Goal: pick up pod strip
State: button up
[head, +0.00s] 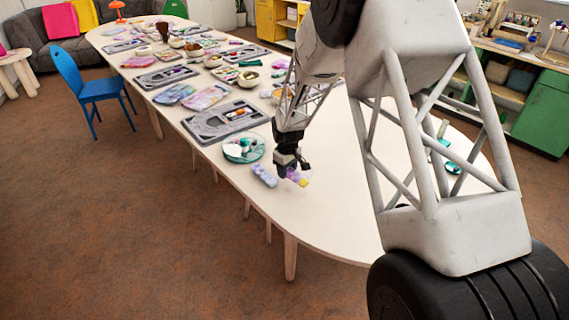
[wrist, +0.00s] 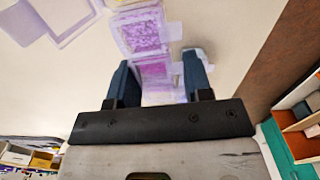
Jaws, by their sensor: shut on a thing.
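My gripper (head: 292,172) is low over the near part of the long table in the head view. It is shut on the pod strip (head: 298,175), which shows purple with a yellow patch beside the fingers. In the wrist view the pod strip (wrist: 140,33) has pale lilac frames around purple, grainy squares. It runs from between the two dark fingers (wrist: 159,80) up to the top edge. The jaws hide part of it, and I cannot tell whether it touches the tabletop.
A pale blue-lilac packet (head: 264,175) lies just left of my gripper. A round teal-rimmed dish (head: 243,148) with small pieces stands behind it. A grey bead board (head: 226,121) and several bowls and trays fill the table farther back. The near table end (head: 320,225) is bare.

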jog(key=shift+s+d+r, duration=0.1)
jog(key=shift+s+d, duration=0.1)
jog(key=shift+s, duration=0.55)
jog(key=shift+s+d, duration=0.2)
jog(key=shift+s, duration=0.55)
jog(key=w+a+r+n, duration=0.1)
jog(key=w+a+n, duration=0.1)
jog(key=w+a, duration=0.4)
jog(key=w+a+r+n, duration=0.2)
jog(key=w+a, duration=0.5)
jog(key=a, duration=0.4)
jog(key=w+a+r+n+y, duration=0.1)
jog(key=w+a+n, duration=0.1)
jog(key=w+a, duration=0.5)
jog(key=shift+w+a+r, duration=0.1)
jog(key=shift+a+r, duration=0.1)
jog(key=shift+a, duration=0.35)
jog(key=shift+w+a+r, duration=0.1)
jog(key=shift+a+r, duration=0.05)
jog(key=shift+a, duration=0.35)
jog(key=shift+s+d+y, duration=0.1)
jog(key=shift+d+y, duration=0.05)
jog(key=shift+y, duration=0.15)
